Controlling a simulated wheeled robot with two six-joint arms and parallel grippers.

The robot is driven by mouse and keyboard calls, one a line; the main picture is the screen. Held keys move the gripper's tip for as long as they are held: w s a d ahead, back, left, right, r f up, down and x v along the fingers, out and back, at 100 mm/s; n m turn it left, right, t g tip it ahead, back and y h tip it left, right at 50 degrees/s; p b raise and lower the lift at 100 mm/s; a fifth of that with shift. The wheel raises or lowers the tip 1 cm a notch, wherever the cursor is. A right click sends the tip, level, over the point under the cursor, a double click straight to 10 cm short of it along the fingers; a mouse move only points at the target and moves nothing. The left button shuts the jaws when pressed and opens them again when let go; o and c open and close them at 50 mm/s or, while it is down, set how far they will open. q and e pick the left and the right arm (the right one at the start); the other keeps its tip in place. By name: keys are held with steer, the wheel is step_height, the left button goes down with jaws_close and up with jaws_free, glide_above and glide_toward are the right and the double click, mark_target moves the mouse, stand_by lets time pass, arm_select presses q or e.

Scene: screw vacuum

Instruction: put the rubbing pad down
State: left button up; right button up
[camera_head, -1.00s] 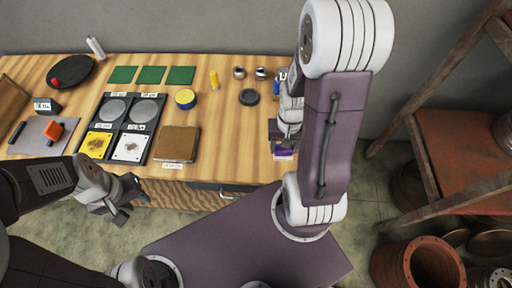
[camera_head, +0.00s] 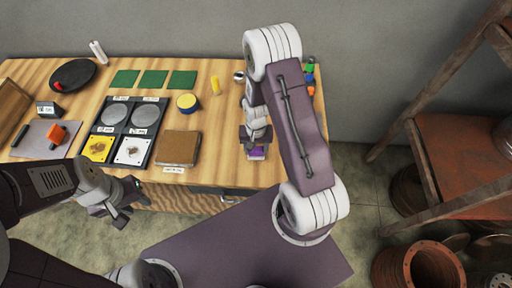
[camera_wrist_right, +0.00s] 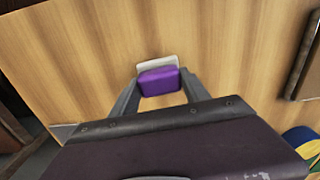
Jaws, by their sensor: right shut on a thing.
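The rubbing pad (camera_wrist_right: 160,82) is a small purple block with a pale layer behind it in the right wrist view. My right gripper (camera_wrist_right: 156,90) is shut on it, one finger at each side. In the head view the purple pad (camera_head: 257,153) shows below my right gripper (camera_head: 256,138), over the table's front right part. I cannot tell whether the pad touches the wood. My left gripper (camera_head: 118,210) hangs empty in front of the table's front edge, its fingers apart.
The wooden table (camera_head: 220,140) has bare wood between the pad and a brown block (camera_head: 178,148). A yellow-and-blue tin (camera_head: 187,102) and a yellow cylinder (camera_head: 215,85) stand farther back. Small coloured things (camera_head: 310,78) lie at the back right. A rusty shelf (camera_head: 460,150) stands to the right.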

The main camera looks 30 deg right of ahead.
steer(key=o, duration=1.5)
steer(key=shift+o, duration=0.2)
steer(key=shift+f, duration=0.2)
steer(key=r, duration=0.4)
steer(key=r+b, duration=0.1)
steer(key=r, duration=0.4)
steer(key=shift+w+a, duration=0.2)
steer(key=shift+s+a+r, duration=0.15)
steer(key=shift+r, duration=0.2)
steer(key=s+a+r+n+t, duration=0.1)
steer(key=s+a+r+n, duration=0.3)
steer(key=s, duration=0.4)
step_height(320, 180, up, 2)
steer(key=shift+s+r+n, duration=0.15)
steer(key=shift+s+n, duration=0.05)
steer(key=shift+n, duration=0.4)
